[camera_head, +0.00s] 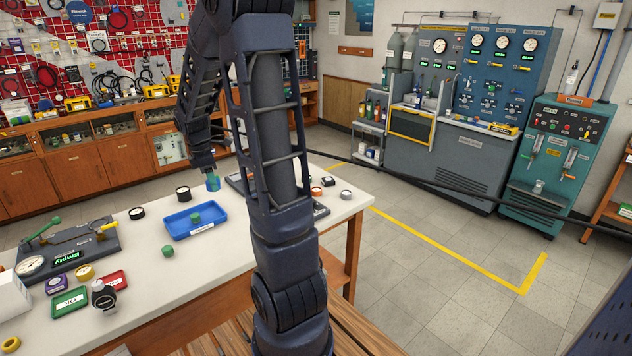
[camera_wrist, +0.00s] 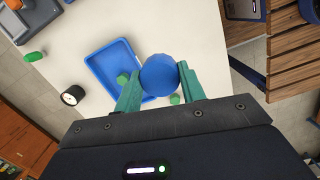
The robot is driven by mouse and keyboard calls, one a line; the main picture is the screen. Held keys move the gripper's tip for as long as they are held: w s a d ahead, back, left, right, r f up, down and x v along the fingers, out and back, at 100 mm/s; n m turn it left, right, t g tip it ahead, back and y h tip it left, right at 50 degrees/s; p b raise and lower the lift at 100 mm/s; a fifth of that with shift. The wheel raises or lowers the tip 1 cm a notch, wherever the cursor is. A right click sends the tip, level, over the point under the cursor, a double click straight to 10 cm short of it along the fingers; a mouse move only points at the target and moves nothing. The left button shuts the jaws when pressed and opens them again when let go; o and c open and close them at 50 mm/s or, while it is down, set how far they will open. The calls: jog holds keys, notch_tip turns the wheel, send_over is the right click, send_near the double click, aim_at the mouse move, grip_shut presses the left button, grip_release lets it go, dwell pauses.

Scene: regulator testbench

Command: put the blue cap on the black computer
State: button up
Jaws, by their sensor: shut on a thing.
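My gripper (camera_wrist: 160,88) has its two teal fingers shut on the blue cap (camera_wrist: 159,73), a round blue disc, held between the tips. In the head view the cap (camera_head: 213,184) hangs at the end of my arm, above the white table near the blue tray. A dark watch-like thing with a strap (camera_head: 103,295), which looks like the black computer, sits at the table's near left, well away from my gripper. I cannot make it out in the wrist view.
The blue tray (camera_head: 178,228) holds a green cap (camera_head: 196,217). Another green cap (camera_head: 167,251) lies outside it. A black round piece (camera_head: 183,193) and a black gauge (camera_head: 137,213) stand nearby. Green (camera_head: 70,302) and red (camera_head: 113,281) labelled trays flank the computer. A dark test fixture (camera_head: 65,250) lies behind.

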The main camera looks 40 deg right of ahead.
jog(key=w+d+r, duration=0.1)
jog(key=w+d, duration=0.3)
jog(key=d, duration=0.3)
jog(key=w+d+r, duration=0.1)
jog(key=w+d, duration=0.3)
jog(key=d, duration=0.3)
send_over(329, 179)
jog(key=shift+m, duration=0.4)
jog(key=f, duration=1.9)
jog(key=shift+w+a+f, duration=0.15)
jog(key=shift+w+f, duration=0.1)
jog(key=shift+f, duration=0.15)
jog(key=shift+f, duration=0.1)
jog(key=o, duration=0.9)
jog(key=shift+o, duration=0.2)
